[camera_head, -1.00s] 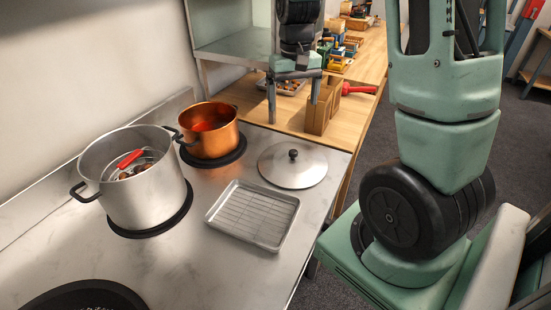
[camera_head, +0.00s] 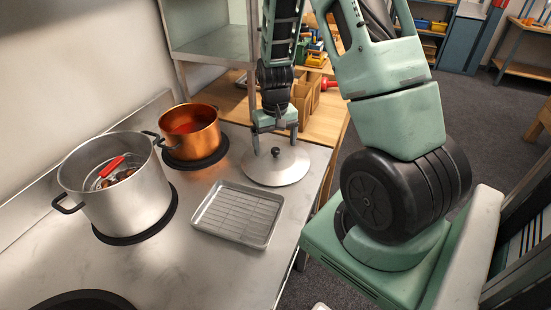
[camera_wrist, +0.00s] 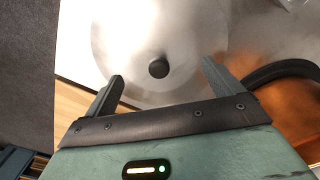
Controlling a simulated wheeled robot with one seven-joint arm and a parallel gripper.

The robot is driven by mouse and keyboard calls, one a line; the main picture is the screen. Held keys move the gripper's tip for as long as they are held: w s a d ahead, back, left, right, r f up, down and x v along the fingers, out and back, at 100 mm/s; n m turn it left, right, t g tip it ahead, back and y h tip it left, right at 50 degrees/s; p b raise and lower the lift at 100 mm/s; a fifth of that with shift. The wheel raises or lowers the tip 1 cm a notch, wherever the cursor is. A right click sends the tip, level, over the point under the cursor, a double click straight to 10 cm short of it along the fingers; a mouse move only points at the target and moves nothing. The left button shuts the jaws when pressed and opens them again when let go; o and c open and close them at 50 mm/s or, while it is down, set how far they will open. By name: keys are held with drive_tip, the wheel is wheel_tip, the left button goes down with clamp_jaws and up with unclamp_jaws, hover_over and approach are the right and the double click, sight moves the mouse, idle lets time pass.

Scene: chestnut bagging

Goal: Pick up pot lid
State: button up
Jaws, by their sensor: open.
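The pot lid (camera_head: 290,169) is a round steel disc with a black knob (camera_head: 276,152), lying flat on the steel counter. My gripper (camera_head: 276,146) is open and empty, with its fingers pointing down over the lid near the knob. In the wrist view the lid (camera_wrist: 125,40) fills the top middle, and its knob (camera_wrist: 158,68) sits beyond and between the spread fingers of my gripper (camera_wrist: 162,82). The knob looks apart from both fingers. How high the fingertips are above the lid is hard to tell.
A copper pot (camera_head: 190,135) stands close left of the lid; it also shows in the wrist view (camera_wrist: 285,110). A large steel pot (camera_head: 125,200) stands further left. A wire-racked tray (camera_head: 238,214) lies in front. Wooden boxes (camera_head: 305,95) stand behind.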

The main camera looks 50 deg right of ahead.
sight(276, 149)
drive_tip(key=shift+f, duration=1.45)
drive_tip(key=shift+s, duration=0.15)
clamp_jaws()
